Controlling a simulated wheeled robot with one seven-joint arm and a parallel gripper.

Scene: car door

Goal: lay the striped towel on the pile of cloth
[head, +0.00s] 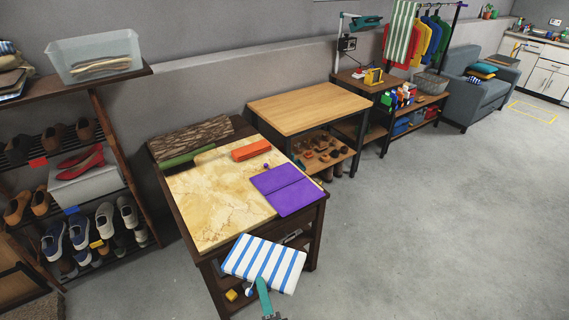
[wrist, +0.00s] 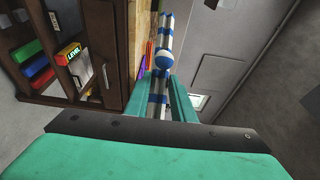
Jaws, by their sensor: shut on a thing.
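The blue-and-white striped towel (head: 264,262) hangs at the front edge of the table, apart from the tabletop. My gripper (head: 264,291) is shut on its lower edge. In the wrist view the striped towel (wrist: 164,40) stands edge-on between the teal fingers of my gripper (wrist: 168,95). A small blue-and-white ball shape (wrist: 165,58) shows at the towel there. A stack of folded cloth (head: 12,84) lies on the top shelf at the far left. A folded purple cloth (head: 288,190) lies flat on the table. I cannot tell which is the named pile.
The tan stone-topped table (head: 205,215) also holds an orange case (head: 251,150) and a green-handled roller (head: 185,158). A clear bin (head: 97,55) stands on the shoe rack's top. A wooden table (head: 308,103) behind is bare. Open floor lies right.

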